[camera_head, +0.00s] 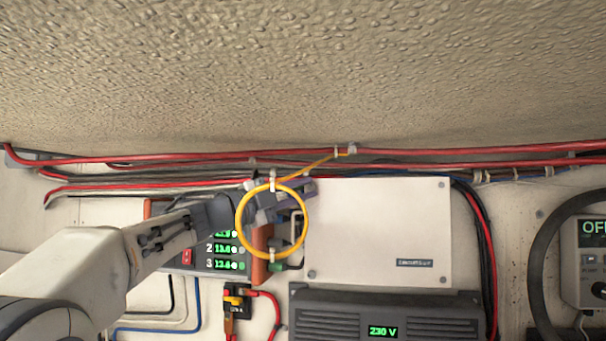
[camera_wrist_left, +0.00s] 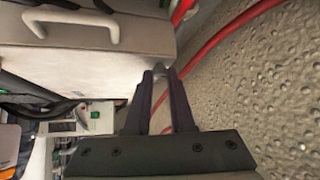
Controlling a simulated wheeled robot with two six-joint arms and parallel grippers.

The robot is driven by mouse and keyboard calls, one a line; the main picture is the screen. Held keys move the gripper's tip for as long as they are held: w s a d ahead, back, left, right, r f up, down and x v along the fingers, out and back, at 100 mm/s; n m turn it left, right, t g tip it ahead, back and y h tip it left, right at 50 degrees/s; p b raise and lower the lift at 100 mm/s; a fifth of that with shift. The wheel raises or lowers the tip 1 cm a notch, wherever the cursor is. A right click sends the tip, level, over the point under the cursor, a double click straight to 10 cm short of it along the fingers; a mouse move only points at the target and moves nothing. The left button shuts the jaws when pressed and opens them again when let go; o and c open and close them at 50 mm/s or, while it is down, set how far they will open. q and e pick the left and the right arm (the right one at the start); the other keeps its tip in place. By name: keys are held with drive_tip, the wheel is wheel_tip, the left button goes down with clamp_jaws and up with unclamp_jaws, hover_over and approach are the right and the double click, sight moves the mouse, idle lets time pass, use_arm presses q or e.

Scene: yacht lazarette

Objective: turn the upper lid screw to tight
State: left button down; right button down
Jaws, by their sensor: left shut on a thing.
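The white lidded box (camera_head: 385,225) is on the wall in the middle of the head view. Small round screws show at its upper right, lower right and lower left corners; the upper left corner is behind my gripper. My left gripper (camera_head: 306,189) is at that upper left corner. In the left wrist view its two dark fingers (camera_wrist_left: 161,72) close on a small grey screw head (camera_wrist_left: 160,68) at the edge of the pale box (camera_wrist_left: 110,62). The screw's slot or turn angle is hidden. My right gripper is not in view.
A yellow cable loop (camera_head: 240,236) hangs in front of my left gripper. Red cables (camera_head: 440,152) run just above the box. A handle (camera_head: 297,228) is at its left side. Below is a dark unit (camera_head: 345,322) reading 230 V; a green-digit panel (camera_head: 213,262) is at left.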

use_arm(q)
drive_tip(key=shift+r+m+g+p, duration=0.15)
drive_tip(key=shift+m+g+p, duration=0.25)
drive_tip(key=shift+m+p, duration=0.25)
drive_tip(key=c, duration=0.8)
unclamp_jaws()
drive_tip(key=shift+d, duration=0.1)
drive_tip(key=shift+o, duration=0.2)
drive_tip(key=b+v, duration=0.5)
drive_tip(key=v, duration=0.5)
drive_tip(key=shift+s+a, duration=0.2)
drive_tip(key=shift+a, duration=0.05)
